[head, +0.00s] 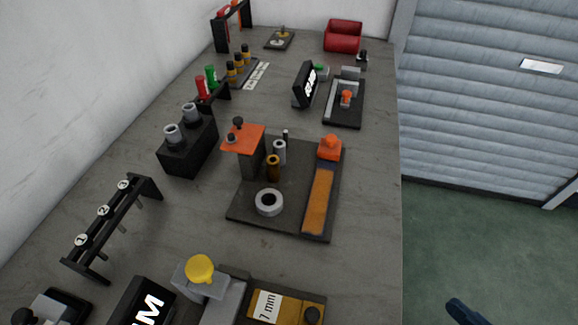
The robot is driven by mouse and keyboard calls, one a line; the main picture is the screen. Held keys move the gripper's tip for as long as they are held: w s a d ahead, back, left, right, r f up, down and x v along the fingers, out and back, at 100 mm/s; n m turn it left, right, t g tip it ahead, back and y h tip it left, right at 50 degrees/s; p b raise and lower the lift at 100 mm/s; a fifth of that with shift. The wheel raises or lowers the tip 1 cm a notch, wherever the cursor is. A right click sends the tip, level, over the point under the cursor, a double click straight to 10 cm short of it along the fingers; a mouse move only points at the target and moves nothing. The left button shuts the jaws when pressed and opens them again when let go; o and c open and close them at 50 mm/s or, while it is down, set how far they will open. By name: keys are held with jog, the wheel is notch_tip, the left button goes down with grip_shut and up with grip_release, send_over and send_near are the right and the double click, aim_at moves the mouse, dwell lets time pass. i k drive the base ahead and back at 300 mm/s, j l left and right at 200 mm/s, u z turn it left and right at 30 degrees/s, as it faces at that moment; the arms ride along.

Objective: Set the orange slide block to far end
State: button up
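The orange slide block (330,147) is in the head view, on the right side of a dark base plate (232,211). It sits at the far end of a long orange-brown track (318,202), which runs toward the near edge of the plate. The track is bare from the block to its near end. Nothing touches the block from above. My gripper cannot be made out in this view; only a dark part, which I cannot identify, shows at the bottom right edge.
On the same plate stand an orange-topped post (245,138), a brass cylinder (273,168), grey pins and a grey ring (269,202). A yellow-knobbed fixture (200,269) is nearer. A black fixture (343,112) stands behind. Bench space right of the plate is clear.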

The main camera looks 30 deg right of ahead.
aim_at(330, 148)
jog(key=k+l, duration=0.15)
jog(key=l, duration=0.15)
jog(key=k+l+z, duration=0.1)
jog(key=l, duration=0.2)
jog(key=k+l, duration=0.15)
jog(key=l, duration=0.15)
jog(key=k+l+z, duration=0.15)
jog(key=l, duration=0.15)
